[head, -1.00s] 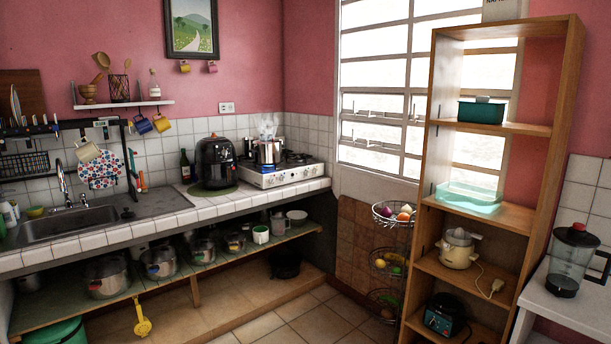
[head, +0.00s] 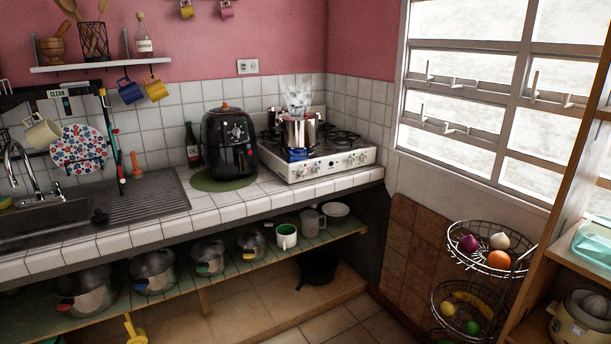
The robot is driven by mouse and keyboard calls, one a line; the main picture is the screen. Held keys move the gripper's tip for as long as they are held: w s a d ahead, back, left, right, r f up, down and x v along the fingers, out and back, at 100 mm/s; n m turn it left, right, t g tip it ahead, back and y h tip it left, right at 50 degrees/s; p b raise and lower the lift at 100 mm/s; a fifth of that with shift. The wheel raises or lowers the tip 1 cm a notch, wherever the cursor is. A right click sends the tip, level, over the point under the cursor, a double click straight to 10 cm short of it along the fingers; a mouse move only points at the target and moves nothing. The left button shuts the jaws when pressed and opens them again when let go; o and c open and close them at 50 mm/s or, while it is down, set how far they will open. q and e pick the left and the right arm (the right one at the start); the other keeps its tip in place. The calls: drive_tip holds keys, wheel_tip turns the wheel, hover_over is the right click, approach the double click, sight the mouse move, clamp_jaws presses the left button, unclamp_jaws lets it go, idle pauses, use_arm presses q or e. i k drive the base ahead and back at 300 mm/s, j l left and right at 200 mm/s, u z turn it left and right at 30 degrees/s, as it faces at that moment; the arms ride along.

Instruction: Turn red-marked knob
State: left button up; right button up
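The white gas stove (head: 318,158) sits on the tiled counter near the back corner, right of the black air fryer. Several knobs (head: 350,160) line its front panel. They are small, and I cannot make out which one bears a red mark. Neither of my grippers is in view.
The black air fryer (head: 229,143) stands on a green mat left of the stove. A tiled counter (head: 232,211) runs along the front, with pots on a low shelf below. A wire fruit basket (head: 491,249) and a wooden shelf (head: 547,290) stand at right. Floor (head: 352,328) shows between.

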sight(300, 172)
drive_tip(key=i+l, duration=0.15)
drive_tip(key=i, duration=0.7)
drive_tip(key=i+l+z, duration=0.1)
drive_tip(key=i, duration=0.75)
drive_tip(key=i+l, duration=0.15)
drive_tip(key=i, duration=0.7)
